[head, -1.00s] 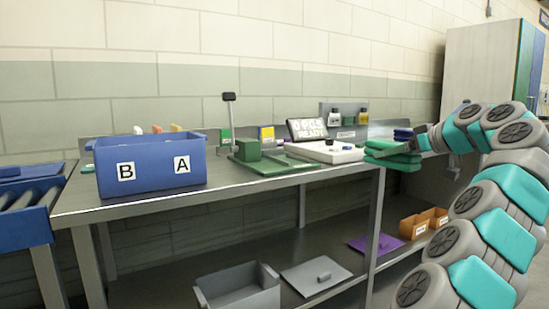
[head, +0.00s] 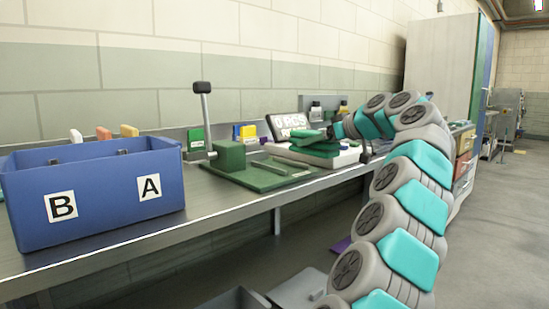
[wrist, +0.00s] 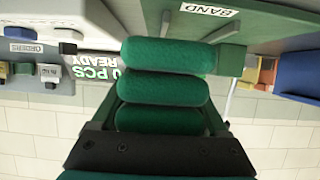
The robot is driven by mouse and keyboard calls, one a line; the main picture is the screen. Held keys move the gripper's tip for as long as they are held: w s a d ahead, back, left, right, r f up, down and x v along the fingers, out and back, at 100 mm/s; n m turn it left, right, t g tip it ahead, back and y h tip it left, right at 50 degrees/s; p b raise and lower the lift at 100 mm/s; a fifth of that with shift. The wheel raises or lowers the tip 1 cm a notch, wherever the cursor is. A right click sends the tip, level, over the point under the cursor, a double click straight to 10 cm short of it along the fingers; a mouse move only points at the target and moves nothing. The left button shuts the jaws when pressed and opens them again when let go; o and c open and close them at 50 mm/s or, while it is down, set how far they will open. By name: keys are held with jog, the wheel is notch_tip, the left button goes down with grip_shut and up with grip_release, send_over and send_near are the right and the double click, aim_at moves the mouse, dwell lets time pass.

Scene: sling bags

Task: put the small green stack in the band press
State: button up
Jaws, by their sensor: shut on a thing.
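The small green stack (head: 312,142) is several soft green rolls, one on another. My gripper (head: 332,133) is shut on it, and the wrist view shows the rolls (wrist: 163,88) between the fingers. In the head view the stack appears over the white scale; the gap below it is hard to judge. The band press (head: 262,174) is a green base plate with a green block and an upright lever with a black knob. It stands on the bench left of the stack. Its BAND label (wrist: 209,10) shows upside down in the wrist view.
The white scale (head: 338,158) with its READY display (head: 287,127) stands right of the press. A blue bin (head: 95,190) marked B and A stands at the left front of the bench (head: 215,215). Small coloured cards stand along the wall.

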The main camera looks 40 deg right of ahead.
jog(key=w+a, duration=0.1)
jog(key=w, duration=0.2)
jog(key=w+a, duration=0.2)
jog(key=w, duration=0.1)
jog(key=w+a+f+p, duration=0.1)
jog(key=w+a, duration=0.1)
jog(key=w, duration=0.2)
jog(key=shift+a+f, duration=0.1)
jog(key=shift+a, duration=0.15)
jog(key=shift+f, duration=1.7)
jog(key=shift+f, duration=0.2)
jog(key=o, duration=1.4)
jog(key=shift+r, duration=0.15)
jog(key=shift+r+p, duration=0.2)
jog(key=shift+p, duration=0.1)
jog(key=b+v, duration=0.2)
jog(key=v, duration=1)
jog(key=shift+s+d+f, duration=0.1)
jog(key=shift+f, duration=0.1)
